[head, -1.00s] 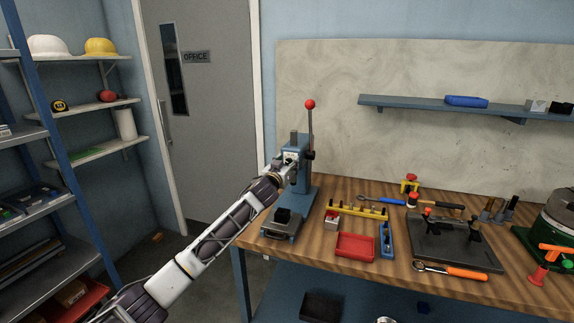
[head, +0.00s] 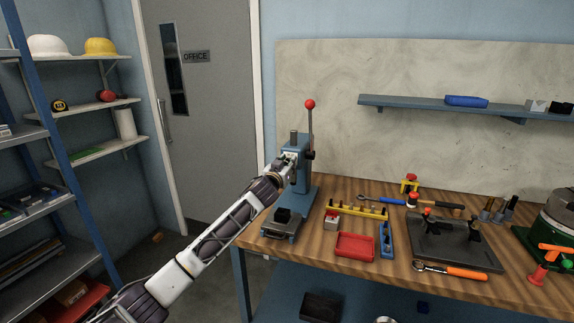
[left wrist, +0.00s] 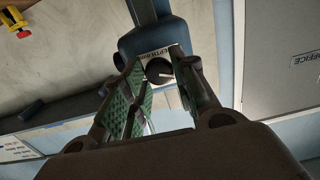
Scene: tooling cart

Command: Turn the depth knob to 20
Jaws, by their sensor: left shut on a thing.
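The blue arbor press (head: 302,178) stands at the left end of the workbench, its red-balled lever upright. In the left wrist view the dark round depth knob (left wrist: 158,70) sits on the press head, on a pale plate (left wrist: 146,55) with partly hidden "DEPTH" lettering. A light pointer line on the knob points to the right of the picture. My left gripper (left wrist: 160,80) is shut on the knob, a finger on each side. In the head view my left gripper (head: 287,163) is at the press head and hides the knob. The scale numbers are not readable. My right gripper is not in view.
A red tray (head: 355,246), a yellow rack (head: 357,210), a blue holder (head: 387,240) and a dark plate fixture (head: 455,243) lie right of the press on the workbench (head: 330,266). A shelf unit stands at the far left.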

